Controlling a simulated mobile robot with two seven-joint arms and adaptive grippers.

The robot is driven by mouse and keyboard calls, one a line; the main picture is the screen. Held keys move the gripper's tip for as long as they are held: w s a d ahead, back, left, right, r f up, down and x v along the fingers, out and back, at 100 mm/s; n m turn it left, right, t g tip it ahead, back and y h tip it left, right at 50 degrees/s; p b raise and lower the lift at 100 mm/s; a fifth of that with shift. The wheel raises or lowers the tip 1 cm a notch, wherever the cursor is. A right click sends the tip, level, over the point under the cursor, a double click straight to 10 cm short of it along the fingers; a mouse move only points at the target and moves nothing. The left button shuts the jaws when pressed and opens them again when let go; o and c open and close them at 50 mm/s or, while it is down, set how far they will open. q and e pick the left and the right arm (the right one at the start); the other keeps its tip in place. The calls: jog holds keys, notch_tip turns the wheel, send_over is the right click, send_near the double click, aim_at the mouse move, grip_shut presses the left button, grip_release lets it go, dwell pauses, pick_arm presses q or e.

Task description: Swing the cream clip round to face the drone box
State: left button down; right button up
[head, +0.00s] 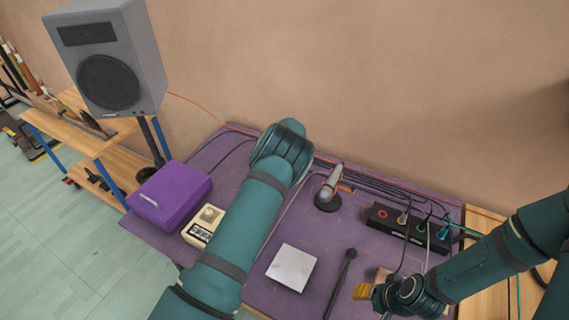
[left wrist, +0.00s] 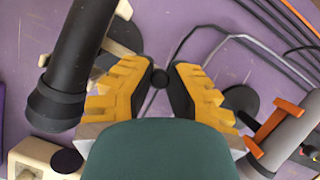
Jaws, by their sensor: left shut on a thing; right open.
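In the left wrist view a black cylinder (left wrist: 70,60) stands left of my left gripper (left wrist: 160,77). Cream pieces, seemingly the cream clip (left wrist: 118,48), show beside it, partly hidden by the finger. The yellow fingers of my left gripper are shut on a small dark round post between the tips. In the head view my left arm hides this gripper and the clip. A cream box with dark panels (head: 203,226), perhaps the drone box, sits left of my left arm; its corner shows in the left wrist view (left wrist: 35,160). My right gripper (head: 364,291) is open at lower right.
A purple case (head: 170,194) lies on the purple tabletop's left end. A grey microphone-like thing with an orange part (head: 330,188) stands behind. A black socket box with cables (head: 406,226), a pale square plate (head: 291,267) and a black mallet (head: 348,256) lie right. A speaker (head: 108,60) stands left.

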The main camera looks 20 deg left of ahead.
pick_arm(q)
jog(key=shift+w+f+n, duration=0.1)
jog(key=shift+w+n, duration=0.1)
jog(key=shift+n, duration=0.2)
dwell(0.4)
jog(key=c, duration=0.9)
grip_release()
jog(key=shift+w, duration=0.15)
jog(key=v, duration=1.2)
jog(key=shift+d, duration=0.15)
